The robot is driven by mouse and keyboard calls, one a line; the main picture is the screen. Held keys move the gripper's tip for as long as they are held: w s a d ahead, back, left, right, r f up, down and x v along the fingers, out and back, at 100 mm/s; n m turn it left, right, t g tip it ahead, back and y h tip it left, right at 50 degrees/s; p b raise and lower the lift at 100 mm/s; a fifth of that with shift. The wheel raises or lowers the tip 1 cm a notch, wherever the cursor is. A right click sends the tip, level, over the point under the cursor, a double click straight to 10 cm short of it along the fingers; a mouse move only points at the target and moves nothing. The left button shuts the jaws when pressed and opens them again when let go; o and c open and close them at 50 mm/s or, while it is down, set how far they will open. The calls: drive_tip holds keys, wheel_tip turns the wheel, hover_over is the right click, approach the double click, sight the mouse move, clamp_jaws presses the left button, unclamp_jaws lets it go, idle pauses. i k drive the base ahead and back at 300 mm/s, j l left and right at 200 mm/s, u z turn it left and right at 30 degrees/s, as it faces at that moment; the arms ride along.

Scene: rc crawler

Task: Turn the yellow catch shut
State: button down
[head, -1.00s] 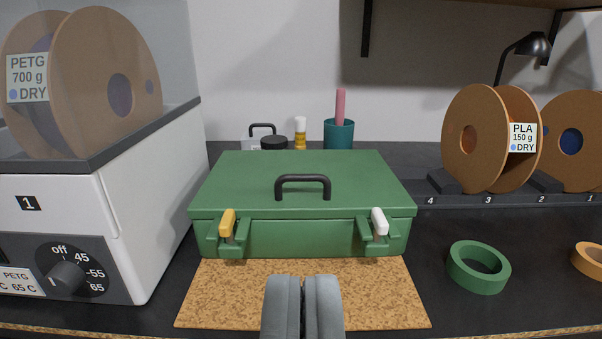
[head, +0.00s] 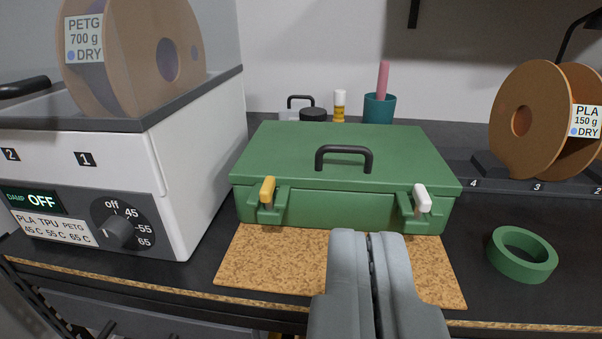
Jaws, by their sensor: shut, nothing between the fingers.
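The yellow catch (head: 267,190) is on the front left of a green case (head: 320,160). It stands up and leans slightly, its upper end near the lid's front edge. A white catch (head: 422,198) sits in a similar pose at the front right. The case lid is down, with a black handle (head: 344,157) on top. My gripper (head: 368,240) is shut and empty. It is in front of the case, to the right of the yellow catch and apart from it.
The case stands on a cork mat (head: 250,265) on a dark bench. A white dryer box (head: 190,180) with a dial stands close on the left. A green tape ring (head: 521,256) lies at right, below a brown spool (head: 525,120). A teal cup (head: 379,108) stands behind the case.

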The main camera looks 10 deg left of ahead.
sight(268, 186)
drive_tip(key=l+u, duration=0.35)
drive_tip(key=l, duration=0.4)
drive_tip(key=k+l+u, duration=0.1)
drive_tip(key=l+u, duration=0.2)
drive_tip(key=l, duration=0.45)
